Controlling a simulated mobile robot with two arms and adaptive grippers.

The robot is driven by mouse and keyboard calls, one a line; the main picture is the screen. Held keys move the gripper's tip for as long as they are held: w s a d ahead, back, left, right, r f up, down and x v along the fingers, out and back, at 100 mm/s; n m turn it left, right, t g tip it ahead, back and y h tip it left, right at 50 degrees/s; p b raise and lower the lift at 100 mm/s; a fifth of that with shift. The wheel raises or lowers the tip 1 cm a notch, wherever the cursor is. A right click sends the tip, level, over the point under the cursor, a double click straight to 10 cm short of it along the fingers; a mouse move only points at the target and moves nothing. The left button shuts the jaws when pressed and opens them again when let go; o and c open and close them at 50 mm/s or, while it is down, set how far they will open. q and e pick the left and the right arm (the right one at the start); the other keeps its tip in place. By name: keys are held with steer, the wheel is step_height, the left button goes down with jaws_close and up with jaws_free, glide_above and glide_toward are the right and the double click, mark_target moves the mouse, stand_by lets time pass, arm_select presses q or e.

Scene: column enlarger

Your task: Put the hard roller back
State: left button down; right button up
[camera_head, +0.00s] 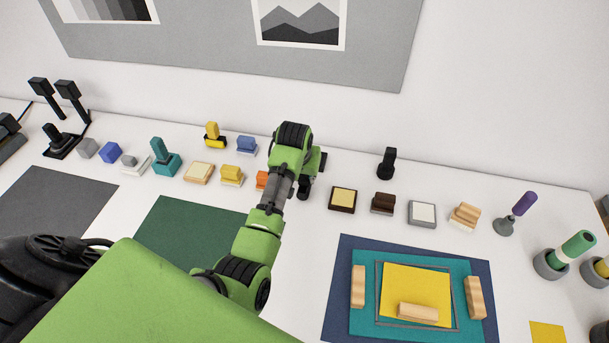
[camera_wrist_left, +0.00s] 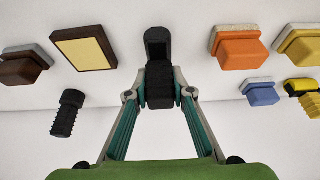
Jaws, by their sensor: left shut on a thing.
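My left gripper (camera_head: 306,178) reaches in over the back of the table. In the left wrist view its two fingers (camera_wrist_left: 160,92) are shut on the ribbed grip of a black tool (camera_wrist_left: 158,45), which I take for the hard roller. In the head view the tool (camera_head: 304,190) shows partly below the gripper, at the table between the orange block and the yellow-topped dark pad. Whether it touches the table I cannot tell. My right gripper is not in view.
An orange block (camera_head: 262,180) stands close to the left, a yellow-topped dark pad (camera_head: 342,199) to the right. Another black ribbed piece (camera_head: 387,163) stands behind. A blue mat (camera_head: 340,310) with wooden blocks lies in front. A green mat (camera_head: 185,232) lies left.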

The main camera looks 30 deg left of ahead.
arm_select(q)
steer(key=shift+f, duration=0.15)
stand_by(0.3)
steer(key=shift+f, duration=0.4)
stand_by(0.5)
steer(key=c, duration=1.7)
jaws_free()
steer(key=shift+s+f, duration=0.1)
steer(key=shift+v, duration=4)
